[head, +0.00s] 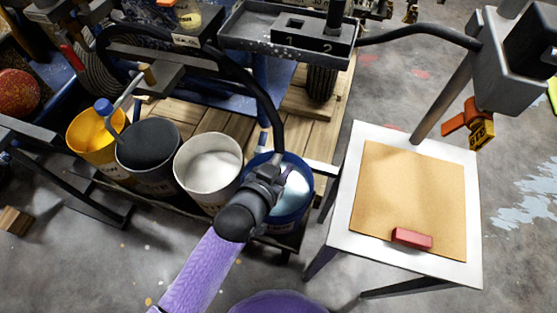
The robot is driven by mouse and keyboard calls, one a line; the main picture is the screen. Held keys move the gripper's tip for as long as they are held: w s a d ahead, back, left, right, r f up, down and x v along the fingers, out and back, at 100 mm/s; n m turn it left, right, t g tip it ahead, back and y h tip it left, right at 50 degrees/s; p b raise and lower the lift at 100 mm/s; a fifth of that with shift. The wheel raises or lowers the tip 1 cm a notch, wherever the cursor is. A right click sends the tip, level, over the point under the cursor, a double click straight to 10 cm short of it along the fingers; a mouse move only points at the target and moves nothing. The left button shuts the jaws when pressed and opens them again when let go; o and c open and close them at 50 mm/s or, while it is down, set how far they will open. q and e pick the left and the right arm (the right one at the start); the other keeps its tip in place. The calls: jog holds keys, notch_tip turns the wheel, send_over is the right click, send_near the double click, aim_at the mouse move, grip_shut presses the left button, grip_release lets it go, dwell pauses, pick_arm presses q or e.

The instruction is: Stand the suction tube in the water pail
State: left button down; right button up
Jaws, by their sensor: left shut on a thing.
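The suction tube (262,98) is a thick black hose that arches from the upper left of the machine down to my left gripper (270,172). My left gripper is shut on the tube near its lower part, right over the blue pail (305,203). This pail holds a pale bluish liquid, which looks like water. The gripper and wrist hide the tube's lower end, so I cannot tell whether it is inside the pail or just above it. My right gripper is not in view.
A white pail (182,174), a dark pail (127,160) and a yellow pail (77,150) stand left of the blue pail. A white table (343,225) with a tan board (410,195) and a red block (411,239) stands at right. A numbered black panel (262,42) is above.

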pick_arm(q)
jog(key=c, duration=0.5)
grip_release()
jog(key=shift+o, duration=1.1)
jog(key=shift+f, duration=0.1)
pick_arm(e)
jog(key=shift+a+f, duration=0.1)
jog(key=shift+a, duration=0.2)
pick_arm(q)
jog(key=shift+s, duration=0.1)
jog(key=p+v, duration=0.6)
jog(key=v, duration=0.3)
jog(key=shift+s+a, duration=0.25)
jog(key=shift+s, duration=0.05)
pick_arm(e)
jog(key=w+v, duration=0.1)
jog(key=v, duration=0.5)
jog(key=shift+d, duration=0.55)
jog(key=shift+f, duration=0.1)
